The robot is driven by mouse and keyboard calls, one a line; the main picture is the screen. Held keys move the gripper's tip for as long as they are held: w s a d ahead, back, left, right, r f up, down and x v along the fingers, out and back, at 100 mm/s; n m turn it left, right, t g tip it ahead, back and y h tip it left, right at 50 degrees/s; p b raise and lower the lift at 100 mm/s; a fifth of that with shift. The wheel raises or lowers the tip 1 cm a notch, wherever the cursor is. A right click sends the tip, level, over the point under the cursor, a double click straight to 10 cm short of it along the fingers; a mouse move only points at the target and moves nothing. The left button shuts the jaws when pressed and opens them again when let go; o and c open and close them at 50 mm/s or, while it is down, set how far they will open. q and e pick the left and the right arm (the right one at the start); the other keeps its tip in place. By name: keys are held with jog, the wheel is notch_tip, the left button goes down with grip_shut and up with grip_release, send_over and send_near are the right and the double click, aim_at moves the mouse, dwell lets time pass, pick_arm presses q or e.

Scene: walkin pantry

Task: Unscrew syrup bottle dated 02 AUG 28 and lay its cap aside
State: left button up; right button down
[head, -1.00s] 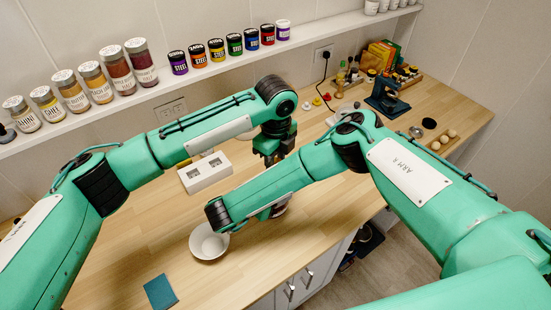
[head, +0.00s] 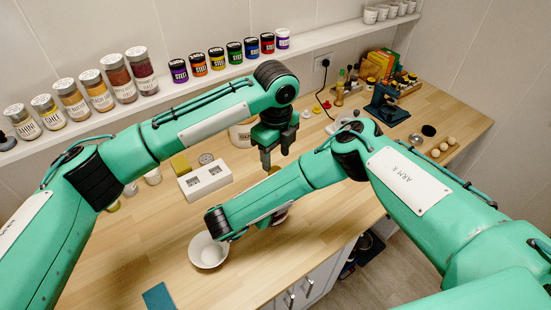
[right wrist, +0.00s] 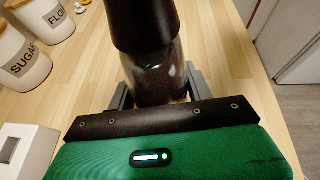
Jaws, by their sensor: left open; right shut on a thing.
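My right gripper (right wrist: 160,92) is shut around a dark, see-through bottle (right wrist: 160,75) with a wide black upper part (right wrist: 142,22). No date or label can be read on it, so I cannot tell which bottle it is. In the head view my right forearm hides most of the bottle and the right gripper. My left gripper (head: 277,157) points down over the counter behind my right forearm, fingers apart and empty. A small amber-brown thing (head: 273,170) shows just below it, partly hidden by the forearm.
A white socket-like box (head: 205,181) is left of the left gripper. Sugar (right wrist: 22,58) and flour (right wrist: 52,18) canisters stand behind.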

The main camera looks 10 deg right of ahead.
aim_at(275, 170)
pick_arm(q)
notch_tip(275, 170, up, 3)
jog(key=m, duration=0.2)
jog(key=shift+f+m, duration=0.15)
jog(key=shift+m, duration=0.15)
jog(key=shift+f, duration=3.95)
jog(key=c, duration=1)
jog(key=shift+n, duration=1.6)
jog(key=shift+c, duration=0.2)
jog(key=o, duration=1.1)
